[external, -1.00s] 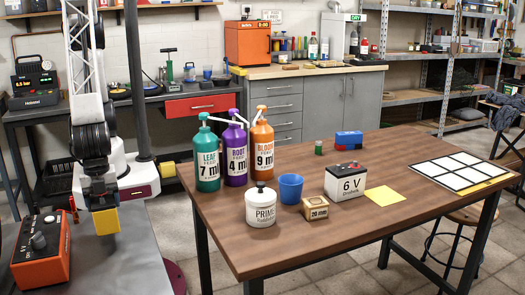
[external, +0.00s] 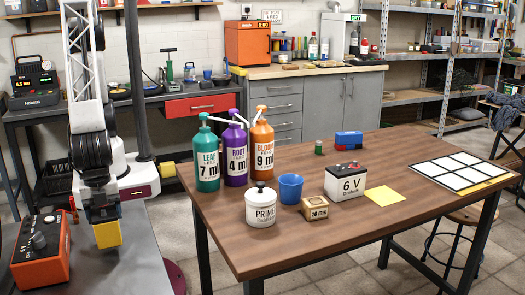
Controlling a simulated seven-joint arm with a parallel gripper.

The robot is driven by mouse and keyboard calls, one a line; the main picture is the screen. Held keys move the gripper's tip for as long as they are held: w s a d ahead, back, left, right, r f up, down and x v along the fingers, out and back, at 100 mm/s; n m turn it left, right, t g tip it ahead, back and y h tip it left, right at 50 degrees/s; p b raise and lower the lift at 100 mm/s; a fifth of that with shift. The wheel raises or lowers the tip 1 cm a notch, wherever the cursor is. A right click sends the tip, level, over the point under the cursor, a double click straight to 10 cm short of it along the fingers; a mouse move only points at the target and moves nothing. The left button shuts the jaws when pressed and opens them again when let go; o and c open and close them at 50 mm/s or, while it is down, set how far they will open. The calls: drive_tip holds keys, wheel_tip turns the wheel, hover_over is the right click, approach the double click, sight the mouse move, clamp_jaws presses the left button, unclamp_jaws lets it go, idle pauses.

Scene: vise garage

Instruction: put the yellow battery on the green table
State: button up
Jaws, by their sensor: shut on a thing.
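My gripper (external: 104,219) points down and is shut on a yellow block (external: 107,234), which fits the yellow battery. No label shows on it. The block hangs below the fingers, in front of a dark grey tabletop (external: 150,262) at the lower left. I cannot tell whether its bottom touches that top. No table in view looks plainly green. The other near table (external: 330,240) is brown wood.
An orange box with a dark knob (external: 40,252) stands left of the block. The wooden table carries several bottles, a white jar (external: 261,210), a blue cup (external: 291,188), a 6 V battery (external: 344,182) and a white-squared panel (external: 461,171). The grey top right of the block is clear.

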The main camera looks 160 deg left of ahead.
drive_tip(key=shift+f, duration=0.1)
drive_tip(key=shift+f, duration=1.6)
drive_tip(key=shift+f, duration=0.15)
drive_tip(key=o, duration=1.6)
drive_tip(key=shift+r, duration=6.1)
drive_tip(key=shift+r, duration=0.1)
